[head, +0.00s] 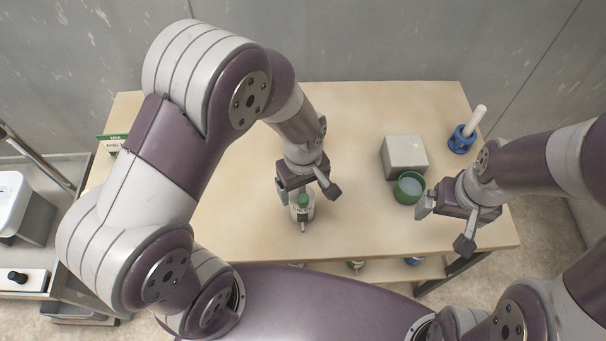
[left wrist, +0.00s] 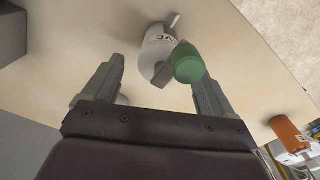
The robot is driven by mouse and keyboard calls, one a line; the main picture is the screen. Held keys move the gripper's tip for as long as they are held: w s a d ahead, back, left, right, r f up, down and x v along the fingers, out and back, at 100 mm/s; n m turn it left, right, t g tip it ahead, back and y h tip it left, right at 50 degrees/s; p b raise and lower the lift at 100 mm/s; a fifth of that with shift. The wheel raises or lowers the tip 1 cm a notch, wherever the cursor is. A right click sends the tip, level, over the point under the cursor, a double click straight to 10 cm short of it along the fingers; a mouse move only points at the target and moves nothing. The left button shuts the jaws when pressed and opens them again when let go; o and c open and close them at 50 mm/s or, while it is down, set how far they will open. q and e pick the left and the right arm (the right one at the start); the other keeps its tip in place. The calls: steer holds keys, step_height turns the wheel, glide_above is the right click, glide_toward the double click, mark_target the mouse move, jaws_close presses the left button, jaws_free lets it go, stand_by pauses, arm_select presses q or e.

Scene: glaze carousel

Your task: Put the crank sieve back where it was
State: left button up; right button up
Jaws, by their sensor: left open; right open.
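The crank sieve (head: 303,212) looks like a small white cylinder with a green knob, standing on the table near its front edge. In the left wrist view its white body (left wrist: 154,45) shows dark lettering, a grey crank arm and the green knob (left wrist: 188,66). My left gripper (head: 306,190) is open just above it and partly hides it in the head view. In the left wrist view the sieve lies ahead of and between the open fingers (left wrist: 158,85), not gripped. My right gripper (head: 441,224) is open and empty at the table's right front.
A grey box (head: 404,152) and a green cup (head: 408,190) stand on the right, the cup close to my right gripper. A blue holder with a white rod (head: 462,140) is at the back right. A green-topped sign (head: 112,142) stands at the left. The middle back is clear.

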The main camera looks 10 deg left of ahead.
arm_select(q)
step_height(320, 180, up, 9)
steer(key=shift+r, duration=0.1)
steer(key=s+a+m+t, duration=0.1)
steer(key=s+a+m, duration=0.3)
steer(key=a+m, duration=0.4)
steer(key=shift+s+a, duration=0.2)
steer(key=shift+a, duration=0.1)
